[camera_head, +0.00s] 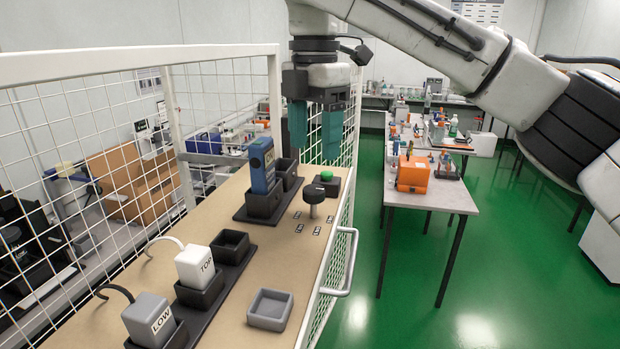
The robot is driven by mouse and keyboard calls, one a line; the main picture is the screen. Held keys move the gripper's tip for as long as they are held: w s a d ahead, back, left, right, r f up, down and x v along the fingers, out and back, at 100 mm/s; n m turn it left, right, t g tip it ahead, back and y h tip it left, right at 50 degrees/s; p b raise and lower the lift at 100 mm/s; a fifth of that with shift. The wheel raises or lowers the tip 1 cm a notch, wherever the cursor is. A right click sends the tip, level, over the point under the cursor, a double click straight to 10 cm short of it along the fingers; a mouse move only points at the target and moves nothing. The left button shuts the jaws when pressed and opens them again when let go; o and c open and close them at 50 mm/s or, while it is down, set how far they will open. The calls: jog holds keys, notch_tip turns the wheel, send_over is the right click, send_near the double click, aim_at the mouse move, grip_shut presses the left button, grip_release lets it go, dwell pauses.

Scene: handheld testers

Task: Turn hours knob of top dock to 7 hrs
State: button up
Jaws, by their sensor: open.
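A black round knob (313,194) stands on a stem on the tan worktop, with small dark labels on the surface in front of it. Its pointer setting and the label text are too small to read. Behind it, a dark dock (262,205) holds an upright blue handheld tester (262,165). A black box with a green button (327,177) sits just behind and right of the knob. My gripper (315,150), with two teal fingers pointing down, is open and empty. It appears above the worktop's far end, above the knob and apart from it.
A white block marked TOP (195,266) and a grey block marked LOW (149,319) sit in dark holders nearer the front. An empty grey tray (270,309) lies front right. White mesh sides (110,150) and a handle rail (345,262) bound the worktop.

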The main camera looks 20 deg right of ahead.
aim_at(314, 188)
notch_tip(314, 188, down, 8)
jog(key=shift+r, duration=0.2)
jog(key=c, duration=1.1)
